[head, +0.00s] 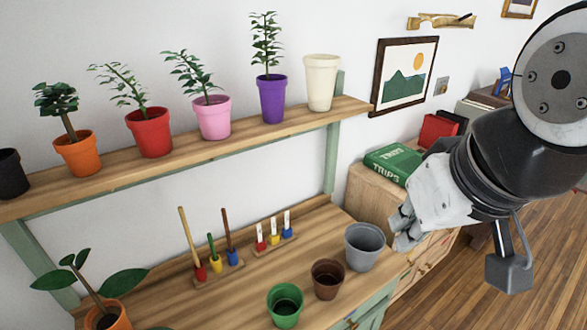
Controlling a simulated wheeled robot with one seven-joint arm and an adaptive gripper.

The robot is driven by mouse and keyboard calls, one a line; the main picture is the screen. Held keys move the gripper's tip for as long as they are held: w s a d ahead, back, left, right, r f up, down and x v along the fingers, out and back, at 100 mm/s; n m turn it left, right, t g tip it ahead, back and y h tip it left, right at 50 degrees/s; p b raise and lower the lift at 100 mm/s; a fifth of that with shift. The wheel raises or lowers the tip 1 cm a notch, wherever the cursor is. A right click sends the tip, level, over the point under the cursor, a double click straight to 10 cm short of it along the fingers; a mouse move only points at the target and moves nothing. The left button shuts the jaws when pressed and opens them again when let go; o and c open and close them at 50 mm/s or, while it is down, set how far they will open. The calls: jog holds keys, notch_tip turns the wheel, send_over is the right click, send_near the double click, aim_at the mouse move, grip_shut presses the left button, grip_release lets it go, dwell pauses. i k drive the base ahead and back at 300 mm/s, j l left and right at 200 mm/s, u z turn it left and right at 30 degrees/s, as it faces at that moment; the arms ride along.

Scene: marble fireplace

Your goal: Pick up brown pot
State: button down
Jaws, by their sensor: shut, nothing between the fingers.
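The brown pot (328,280) stands upright and empty on the wooden bench top, between a green pot and a grey pot. My gripper (402,235) is at the right, beside the grey pot and to the upper right of the brown pot. Its fingers are shut and hold nothing. It is apart from the brown pot. Whether the fingers touch the grey pot cannot be told.
The green pot (285,305) is left of the brown pot, the grey pot (362,246) right. Small tools (215,258) stand behind. A shelf (240,140) above holds several pots. A wooden cabinet (372,200) with a green book (392,164) is at the right.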

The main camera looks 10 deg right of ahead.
aim_at(328, 275)
jog(key=k+l+u, duration=0.2)
jog(key=u, duration=0.2)
jog(key=k+l+u, duration=0.2)
jog(key=u, duration=0.2)
